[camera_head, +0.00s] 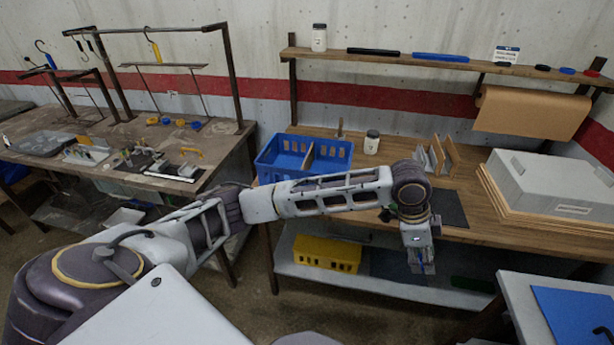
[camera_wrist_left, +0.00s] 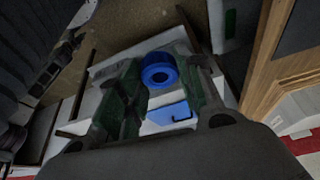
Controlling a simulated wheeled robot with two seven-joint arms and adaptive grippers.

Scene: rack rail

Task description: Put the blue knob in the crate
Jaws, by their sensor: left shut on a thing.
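The blue knob (camera_wrist_left: 159,70), a round ring-like piece with a dark centre, sits between the fingers of my left gripper (camera_wrist_left: 160,92) in the left wrist view. My left gripper is shut on it. In the head view the left gripper (camera_head: 421,263) points down in front of the wooden workbench, and the knob cannot be made out there. A blue crate (camera_head: 279,175) with a divider stands on the left part of the bench, partly behind my left arm. A yellow crate (camera_head: 326,255) stands on the lower shelf. My right gripper is not in view.
The wooden bench (camera_head: 470,215) also holds a jar (camera_head: 371,142), upright wooden dividers (camera_head: 440,160) and a large grey box (camera_head: 550,187). A white table with a blue panel (camera_head: 575,315) stands front right. A wall shelf (camera_head: 400,59) runs above.

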